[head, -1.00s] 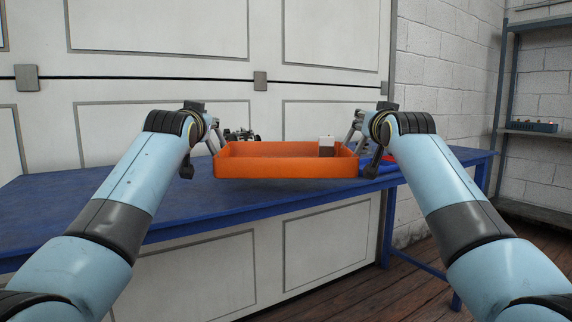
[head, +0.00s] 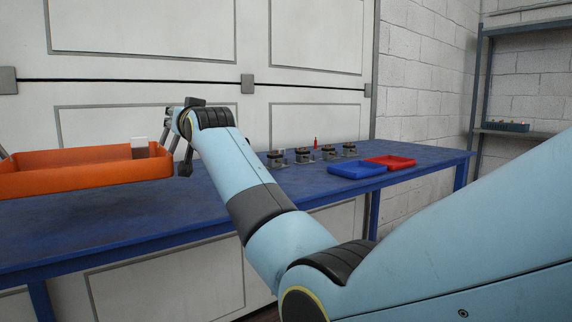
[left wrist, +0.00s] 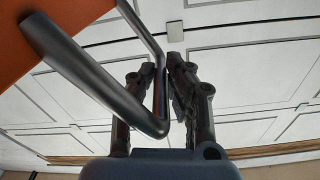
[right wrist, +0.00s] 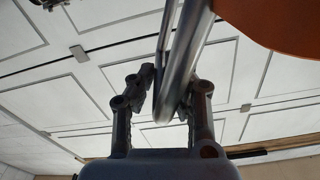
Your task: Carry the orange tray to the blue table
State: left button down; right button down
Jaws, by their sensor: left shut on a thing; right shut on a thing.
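The orange tray (head: 85,178) is at the left of the head view, cut off by the picture's edge, and looks held level above the blue table (head: 205,208). A white block (head: 139,147) stands in it near its right end. My right gripper (head: 170,132) is at the tray's right end. In the right wrist view its fingers (right wrist: 170,85) are shut around a grey bar handle (right wrist: 188,50). In the left wrist view my left gripper's fingers (left wrist: 163,75) are shut on the other grey bar handle (left wrist: 90,75), beside the tray's orange wall (left wrist: 40,30).
On the table's right part are several small metal parts (head: 303,155), a small red item (head: 315,142), a blue tray (head: 357,171) and a red tray (head: 391,162). A white panelled wall (head: 150,65) stands behind. A grey shelf (head: 520,133) is at the right.

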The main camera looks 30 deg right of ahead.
pick_arm(q)
jog(key=shift+s+a, duration=0.1)
jog(key=shift+a, duration=0.45)
pick_arm(e)
jog(key=shift+w+a+r, duration=0.1)
jog(key=shift+w+a, duration=0.1)
jog(key=shift+a, duration=0.45)
